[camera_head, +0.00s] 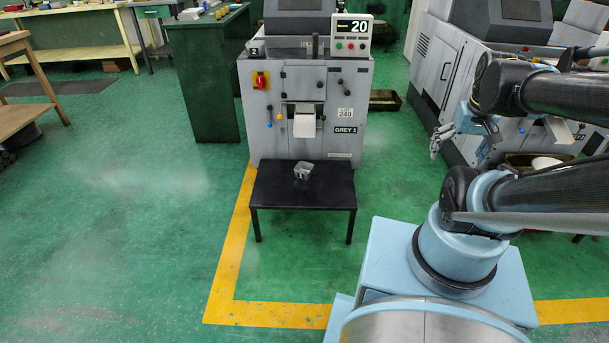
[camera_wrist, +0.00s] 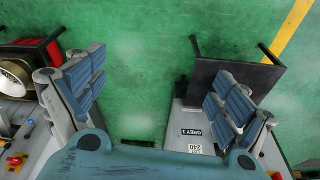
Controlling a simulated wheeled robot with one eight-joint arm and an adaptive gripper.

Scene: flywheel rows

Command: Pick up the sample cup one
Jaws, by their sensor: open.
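A small grey metal cup (camera_head: 303,170), likely the sample cup, stands on a low black table (camera_head: 283,194) in front of a grey machine. It is the only cup I can make out on that table. My gripper (camera_head: 459,153) is raised to the right of the table, well apart from the cup. In the wrist view my gripper (camera_wrist: 158,92) has its blue-padded fingers wide apart with nothing between them. The black table (camera_wrist: 215,75) shows there partly behind the right finger. The cup does not show in the wrist view.
A second machine (camera_head: 430,85) stands at the right near my arm, beside a bin holding a white bowl (camera_head: 545,163). A green cabinet (camera_head: 207,85) is at the left. Green floor left of the table is clear.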

